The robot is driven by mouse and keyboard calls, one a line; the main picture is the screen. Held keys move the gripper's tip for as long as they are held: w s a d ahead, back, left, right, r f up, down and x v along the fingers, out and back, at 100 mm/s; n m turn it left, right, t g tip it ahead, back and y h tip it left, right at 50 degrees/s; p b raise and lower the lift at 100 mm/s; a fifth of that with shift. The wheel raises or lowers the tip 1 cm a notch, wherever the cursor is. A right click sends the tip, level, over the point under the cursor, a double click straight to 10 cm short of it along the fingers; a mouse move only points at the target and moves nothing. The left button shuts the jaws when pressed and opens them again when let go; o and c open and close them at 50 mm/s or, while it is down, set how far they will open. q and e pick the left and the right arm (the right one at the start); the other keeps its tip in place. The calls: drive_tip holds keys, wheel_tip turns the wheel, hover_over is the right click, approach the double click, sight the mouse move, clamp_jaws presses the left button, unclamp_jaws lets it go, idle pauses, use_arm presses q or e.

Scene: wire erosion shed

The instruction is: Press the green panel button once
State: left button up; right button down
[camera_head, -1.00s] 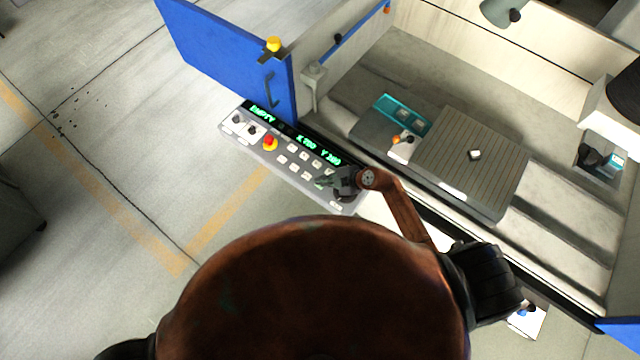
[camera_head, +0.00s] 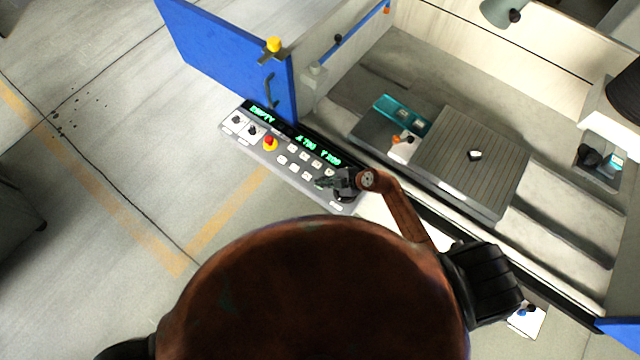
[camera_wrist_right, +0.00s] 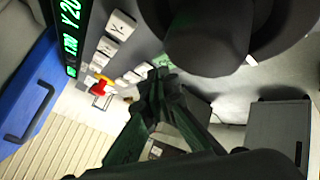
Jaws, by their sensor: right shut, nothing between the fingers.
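The control panel (camera_head: 286,160) is a grey slab with white keys, a red and yellow knob and a green-lit display. A small green patch, which looks like the green button (camera_wrist_right: 164,62), shows in the right wrist view, partly hidden by a dark round part. My right gripper (camera_head: 322,183) is over the lower right end of the panel. In the right wrist view, its shut, empty fingertips (camera_wrist_right: 154,82) are just below the green patch. I cannot tell whether they touch it. In the head view, the gripper hides that spot. My left gripper is out of view.
The red and yellow knob (camera_head: 270,144) is up-left of my right gripper. The blue door (camera_head: 225,55) stands open behind the panel. The machine's tank, with a slatted plate (camera_head: 470,160), lies to the right.

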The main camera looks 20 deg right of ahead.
drive_tip(key=shift+f, duration=0.4)
idle(0.7)
drive_tip(key=shift+r, duration=0.1)
drive_tip(key=shift+r+p, duration=0.8)
drive_tip(key=shift+p, duration=0.25)
wheel_tip(320, 180, up, 5)
drive_tip(key=p, duration=0.6)
drive_tip(key=shift+f, duration=0.1)
idle(0.5)
